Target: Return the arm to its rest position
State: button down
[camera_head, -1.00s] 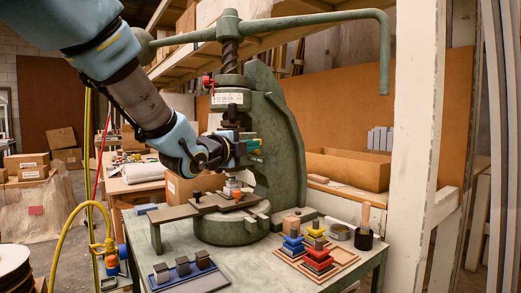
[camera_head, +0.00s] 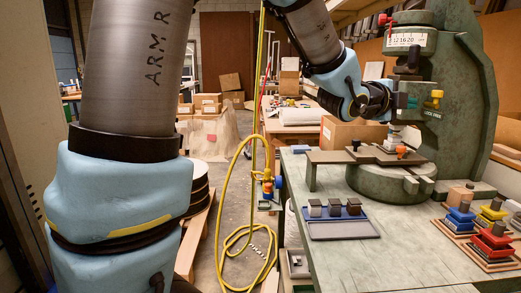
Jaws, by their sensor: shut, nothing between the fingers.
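My arm reaches in from the top of the head view, its blue wrist (camera_head: 345,88) beside the green fly press (camera_head: 470,90). My gripper (camera_head: 393,101) is dark, small in the picture and shut, with nothing held. It is close to the press's ram, above the dark flat bar (camera_head: 340,157) across the round bed (camera_head: 390,182). Whether it touches the press cannot be told. A large upright link of mine marked ARM R fills the left side.
The green bench (camera_head: 330,262) carries a blue tray (camera_head: 342,230) with dark blocks, and red (camera_head: 492,245), blue and yellow stacked pieces at right. A yellow hose (camera_head: 228,205) hangs and coils on the floor left of the bench. Cardboard boxes (camera_head: 207,103) stand farther back.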

jog(key=w+a+f+n+y+p, duration=0.1)
jog(key=w+a+f+n+y, duration=0.3)
jog(key=a, duration=0.5)
jog(key=w+a+f+n+y+p, duration=0.1)
jog(key=a+f+n+y+p, duration=0.2)
jog(key=a+n, duration=0.4)
jog(key=w+a+f+n+y, duration=0.3)
jog(key=a+f+n+y, duration=0.15)
jog(key=a, duration=0.55)
jog(key=s+a+f+n+g+y+p, duration=0.1)
jog(key=s+a+f+n+g+p, duration=0.1)
jog(key=s+a+n, duration=0.4)
jog(key=s+a+f+n+g+y+p, duration=0.1)
jog(key=s+a+n, duration=0.5)
jog(key=a, duration=0.6)
notch_tip(320, 180, down, 3)
jog(key=s+g+y, duration=0.1)
jog(key=g, duration=0.1)
jog(key=shift+s+a+g+p, duration=0.15)
jog(key=shift+a+g+p, duration=0.2)
jog(key=shift+a+g, duration=0.05)
